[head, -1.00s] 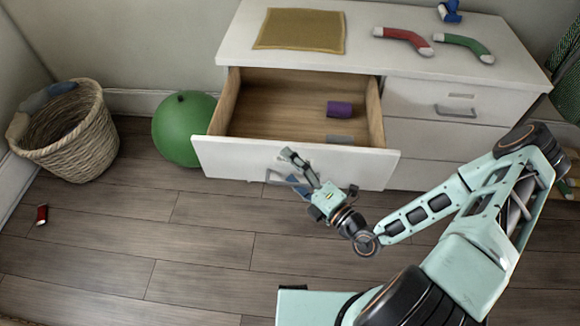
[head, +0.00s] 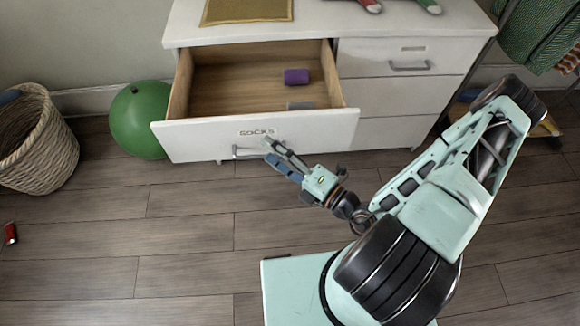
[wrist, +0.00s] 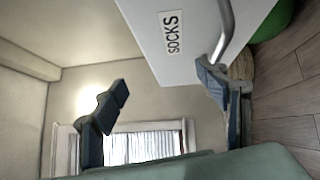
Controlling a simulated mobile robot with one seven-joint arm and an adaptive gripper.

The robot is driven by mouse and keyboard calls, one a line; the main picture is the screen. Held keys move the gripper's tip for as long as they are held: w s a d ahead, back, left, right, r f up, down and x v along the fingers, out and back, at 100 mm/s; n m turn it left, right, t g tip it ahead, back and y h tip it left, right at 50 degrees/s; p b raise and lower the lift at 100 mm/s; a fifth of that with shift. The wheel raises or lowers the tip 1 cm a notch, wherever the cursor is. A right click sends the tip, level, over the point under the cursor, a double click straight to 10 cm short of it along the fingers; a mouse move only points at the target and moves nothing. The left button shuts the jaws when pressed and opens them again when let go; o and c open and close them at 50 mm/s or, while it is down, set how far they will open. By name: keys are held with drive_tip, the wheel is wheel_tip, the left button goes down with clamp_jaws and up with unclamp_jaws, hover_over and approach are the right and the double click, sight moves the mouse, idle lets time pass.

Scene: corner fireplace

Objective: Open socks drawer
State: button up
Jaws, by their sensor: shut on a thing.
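The white socks drawer (head: 200,140) is pulled well out of the dresser, with the label SOCKS on its front. Its wooden inside holds a purple roll (head: 296,76) and a small grey item (head: 300,105). The metal handle (head: 245,153) is below the label. The exact contact is hard to see.
The white dresser (head: 400,105) has closed drawers at right. A green ball (head: 138,120) sits left of the open drawer, and a wicker basket (head: 40,150) stands farther left. A small red item (head: 10,233) lies on the floor. The floor in front is mostly clear.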

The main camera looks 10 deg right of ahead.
drive_tip(key=shift+s+d+f, duration=0.2)
drive_tip(key=shift+s+d, duration=0.05)
drive_tip(key=shift+s, duration=0.05)
drive_tip(key=c, duration=0.7)
drive_tip(key=shift+f+b+v, duration=0.15)
drive_tip(key=shift+f+v, duration=0.1)
drive_tip(key=shift+v, duration=0.95)
drive_tip(key=shift+f+b+v, duration=0.15)
drive_tip(key=shift+f+v, duration=0.1)
drive_tip(key=shift+v, duration=1)
drive_tip(key=shift+a, duration=0.1)
